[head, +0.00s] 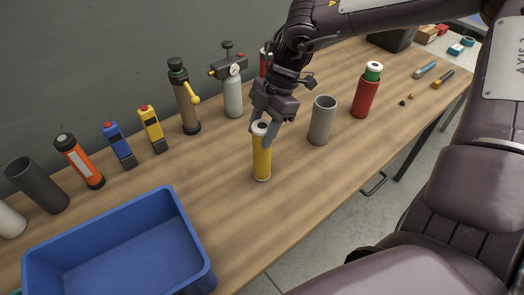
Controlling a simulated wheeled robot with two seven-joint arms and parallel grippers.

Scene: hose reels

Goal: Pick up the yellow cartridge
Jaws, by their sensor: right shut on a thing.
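The yellow cartridge (262,158) is a yellow cylinder with a pale top that has a dark centre. It stands upright, at or very near the wooden table's surface, in the middle of the head view. My right gripper (264,130) comes down from above and is shut on the cartridge near its top. The fingers hide part of the upper end. I cannot tell whether its base touches the table. My left gripper is not in view.
A grey open cylinder (322,121) and a red bottle (366,92) stand to the right. A blue bin (184,228) is at the front left. Several tools and canisters line the wall side. The wood in front of the cartridge is clear.

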